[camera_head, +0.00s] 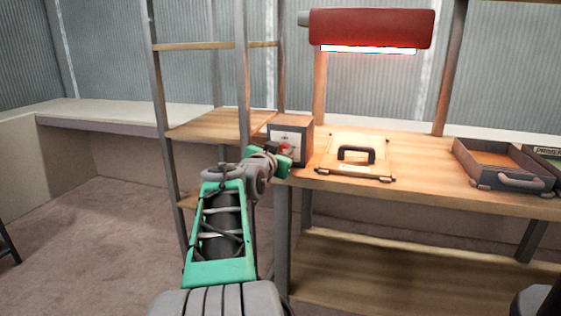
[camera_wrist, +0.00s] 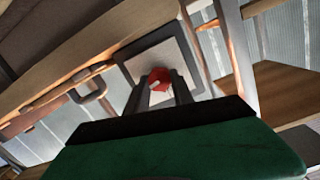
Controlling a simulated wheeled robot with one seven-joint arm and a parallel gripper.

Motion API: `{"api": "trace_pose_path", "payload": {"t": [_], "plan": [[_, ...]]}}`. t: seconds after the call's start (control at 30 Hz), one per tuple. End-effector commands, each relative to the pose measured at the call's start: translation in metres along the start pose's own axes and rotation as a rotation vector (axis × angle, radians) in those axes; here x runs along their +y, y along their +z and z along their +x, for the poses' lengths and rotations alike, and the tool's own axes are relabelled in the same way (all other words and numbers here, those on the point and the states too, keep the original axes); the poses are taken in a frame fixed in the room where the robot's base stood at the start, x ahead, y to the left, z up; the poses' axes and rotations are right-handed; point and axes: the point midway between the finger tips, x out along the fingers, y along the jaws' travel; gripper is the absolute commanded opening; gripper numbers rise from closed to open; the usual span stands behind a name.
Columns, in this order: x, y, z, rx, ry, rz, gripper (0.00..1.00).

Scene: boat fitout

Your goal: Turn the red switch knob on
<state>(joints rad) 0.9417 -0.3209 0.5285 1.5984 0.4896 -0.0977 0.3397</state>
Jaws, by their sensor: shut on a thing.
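The red switch knob (camera_wrist: 159,78) sits on the pale front plate (camera_wrist: 185,62) of a small box. In the head view the box (camera_head: 290,127) stands at the left end of the wooden workbench, and the knob is mostly hidden behind my gripper. My gripper (camera_wrist: 161,88) reaches the box's front, with its two fingers on either side of the knob and shut on it. A light mark shows on the knob, but I cannot tell which setting it points to.
A wooden panel with a dark handle (camera_head: 356,154) lies right of the box. A dark open case (camera_head: 500,166) stands farther right. A red lamp (camera_head: 371,29) glows above. Metal shelf posts (camera_head: 243,75) stand close left of the box. The lower shelf (camera_head: 400,270) is clear.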

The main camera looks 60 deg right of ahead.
Motion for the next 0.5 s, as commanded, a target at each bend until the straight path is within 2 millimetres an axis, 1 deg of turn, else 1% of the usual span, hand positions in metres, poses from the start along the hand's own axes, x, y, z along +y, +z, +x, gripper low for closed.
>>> {"api": "trace_pose_path", "payload": {"t": [0.2, 0.5], "plan": [[0.0013, -0.0043, -0.0002, 0.008, -0.012, 0.115, 0.0], [0.0009, -0.006, -0.0004, 0.004, -0.019, 0.179, 0.0]]}}
